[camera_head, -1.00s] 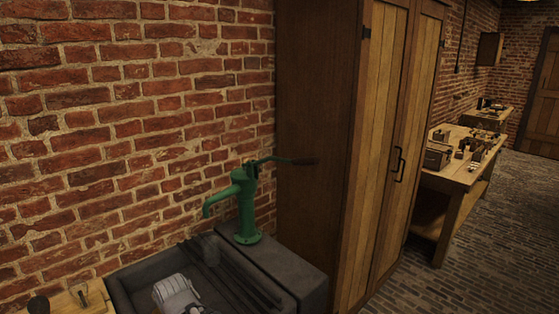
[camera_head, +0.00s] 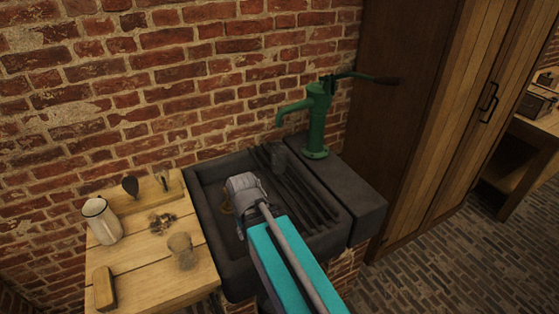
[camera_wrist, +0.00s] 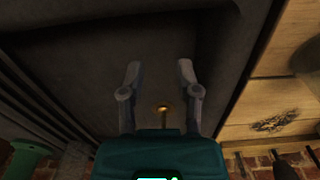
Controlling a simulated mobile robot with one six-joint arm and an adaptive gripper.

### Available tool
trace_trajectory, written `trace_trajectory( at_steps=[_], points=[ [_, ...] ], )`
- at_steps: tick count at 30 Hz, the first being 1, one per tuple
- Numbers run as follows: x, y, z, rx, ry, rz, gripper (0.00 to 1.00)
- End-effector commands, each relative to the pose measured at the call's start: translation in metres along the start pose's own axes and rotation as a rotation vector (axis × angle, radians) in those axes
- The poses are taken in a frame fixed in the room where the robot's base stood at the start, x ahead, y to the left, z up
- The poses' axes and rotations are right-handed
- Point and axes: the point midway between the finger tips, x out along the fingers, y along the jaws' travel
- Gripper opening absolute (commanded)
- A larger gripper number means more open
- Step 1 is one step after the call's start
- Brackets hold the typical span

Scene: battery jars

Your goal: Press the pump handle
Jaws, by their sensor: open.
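The green hand pump (camera_head: 317,125) stands upright on the dark ledge at the right end of the sink, its spout pointing left. Its pump handle (camera_head: 350,75) extends to the right, roughly level, ending in a dark grip (camera_head: 386,80). Part of the green pump (camera_wrist: 24,162) shows at the lower left of the wrist view. My gripper (camera_wrist: 159,68) is open and empty over the sink basin, well to the left of the handle and lower than it. In the head view my wrist mostly hides its fingers. The handle is not seen in the wrist view.
The dark sink (camera_head: 210,220) has a ribbed drainboard and a brass drain (camera_wrist: 163,108). A brick wall stands behind. A tall wooden cabinet (camera_head: 410,150) stands close beside the handle.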

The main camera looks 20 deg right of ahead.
Motion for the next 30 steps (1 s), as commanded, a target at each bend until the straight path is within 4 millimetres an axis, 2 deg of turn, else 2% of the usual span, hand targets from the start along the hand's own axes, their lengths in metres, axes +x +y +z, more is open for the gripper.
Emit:
trace_trajectory(
  at_steps=[6,8,13,14,30],
  points=[
    [0.000,0.000,0.000,0.000,0.000,0.000,0.43],
    [0.000,0.000,0.000,0.000,0.000,0.000,0.34],
    [-0.010,0.000,0.000,0.000,0.000,0.000,0.02],
    [-0.012,0.000,0.000,0.000,0.000,0.000,0.00],
    [-0.011,0.000,0.000,0.000,0.000,0.000,0.00]
  ],
)
